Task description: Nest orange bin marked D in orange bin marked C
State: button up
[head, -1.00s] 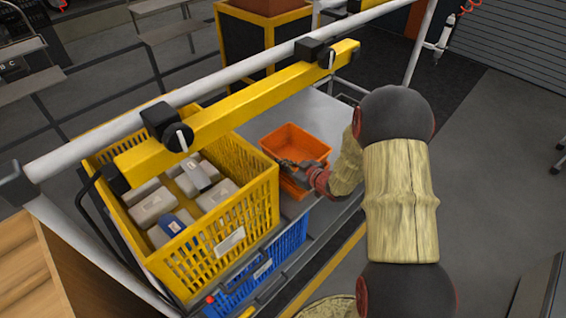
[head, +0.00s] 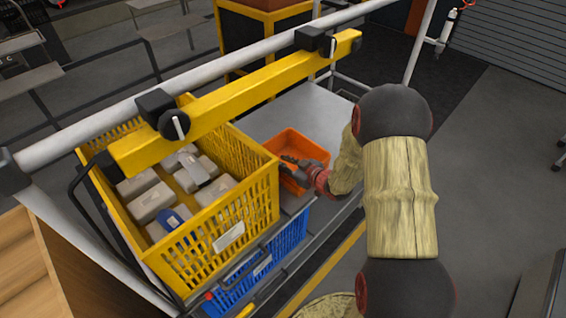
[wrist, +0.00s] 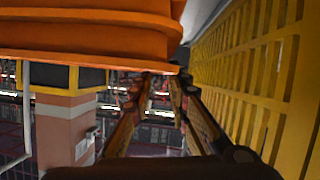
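An orange bin (head: 302,140) stands on the grey surface beyond the yellow crate. Its near side is partly hidden by my gripper. In the wrist view, which looks upside down, the orange wall (wrist: 90,35) shows stacked rim-like ridges. This fits one bin sitting inside another, but two separate bins cannot be made out clearly, and no letter C or D is readable. My gripper (head: 288,160) is over the near rim. In the wrist view the fingertips (wrist: 160,78) are apart, with background showing between them, right at the rim. I see nothing held between them.
A yellow crate (head: 250,208) holding several grey boxes stands close left of my gripper; its slatted wall (wrist: 245,75) fills the right of the wrist view. A blue crate (head: 288,240) is below. A yellow beam (head: 225,100) crosses above. The grey surface (head: 290,112) behind the bin is clear.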

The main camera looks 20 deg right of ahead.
jog(key=shift+o, duration=0.8)
jog(key=shift+s, duration=0.1)
jog(key=v, duration=1.1)
jog(key=shift+s+d+r, duration=0.15)
jog(key=shift+s+r, duration=0.1)
jog(key=shift+s, duration=0.05)
